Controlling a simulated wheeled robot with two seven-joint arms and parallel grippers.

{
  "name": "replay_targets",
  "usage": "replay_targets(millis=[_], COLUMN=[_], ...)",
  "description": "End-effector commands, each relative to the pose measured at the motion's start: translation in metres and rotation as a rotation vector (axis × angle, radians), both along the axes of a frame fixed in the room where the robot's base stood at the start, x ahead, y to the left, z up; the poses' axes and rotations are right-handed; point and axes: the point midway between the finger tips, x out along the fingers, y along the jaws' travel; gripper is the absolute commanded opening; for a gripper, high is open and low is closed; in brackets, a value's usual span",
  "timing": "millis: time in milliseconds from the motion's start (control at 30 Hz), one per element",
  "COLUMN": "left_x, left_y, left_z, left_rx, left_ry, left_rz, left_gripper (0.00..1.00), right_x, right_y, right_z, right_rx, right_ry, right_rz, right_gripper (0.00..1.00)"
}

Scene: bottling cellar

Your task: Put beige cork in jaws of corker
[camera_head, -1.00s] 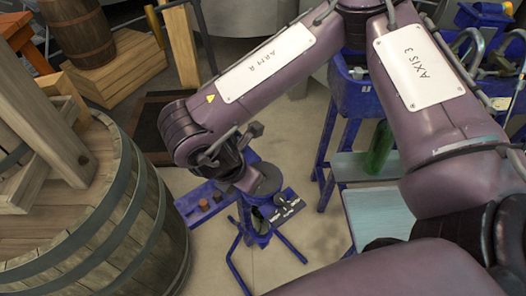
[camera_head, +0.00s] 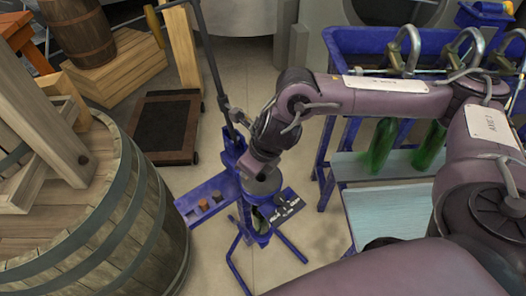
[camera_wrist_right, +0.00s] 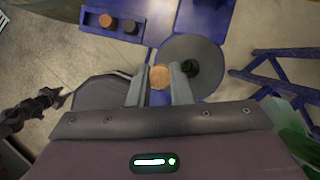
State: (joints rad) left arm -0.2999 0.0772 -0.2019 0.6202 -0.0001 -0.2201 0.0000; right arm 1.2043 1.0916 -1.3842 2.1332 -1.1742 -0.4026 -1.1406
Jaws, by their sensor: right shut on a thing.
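The beige cork (camera_wrist_right: 159,76) is between the fingertips of my right gripper (camera_wrist_right: 160,84), which is shut on it. A dark opening with a green edge (camera_wrist_right: 190,68) shows just right of the right finger. I cannot tell the cork's height above the plate. In the head view my right gripper (camera_head: 260,170) is over the blue corker (camera_head: 234,150) and hides the cork. A green bottle (camera_head: 261,217) stands in the corker below the plate. My left gripper is not in view.
A blue cork tray (camera_head: 187,208) left of the corker holds a brown cork (camera_head: 203,205) and a dark cork (camera_head: 217,196). The corker's long lever (camera_head: 207,50) rises behind it. A barrel (camera_head: 150,215) stands left; a blue filler rack (camera_head: 330,130) with green bottles stands right.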

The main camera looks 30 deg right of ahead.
Motion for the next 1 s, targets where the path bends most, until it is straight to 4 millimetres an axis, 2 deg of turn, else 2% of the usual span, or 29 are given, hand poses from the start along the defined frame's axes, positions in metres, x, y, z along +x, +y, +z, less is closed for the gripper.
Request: replay_targets(millis=[300, 500, 767, 1000], left_x=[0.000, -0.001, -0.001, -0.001], left_y=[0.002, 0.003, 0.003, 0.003], left_z=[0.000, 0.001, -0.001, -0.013], left_rx=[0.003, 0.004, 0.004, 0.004], left_ry=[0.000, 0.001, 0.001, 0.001], left_rz=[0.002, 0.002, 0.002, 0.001], left_gripper=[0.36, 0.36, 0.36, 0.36], right_x=[0.015, 0.020, 0.021, 0.020], right_y=[-0.028, -0.043, -0.049, -0.049], right_z=[-0.001, -0.001, -0.004, -0.022], right_rx=[0.003, 0.000, -0.002, -0.003], right_ry=[0.002, 0.001, 0.000, 0.002], right_rz=[0.544, 0.796, 0.897, 0.896], right_gripper=[0.00, 0.00, 0.00, 0.00])
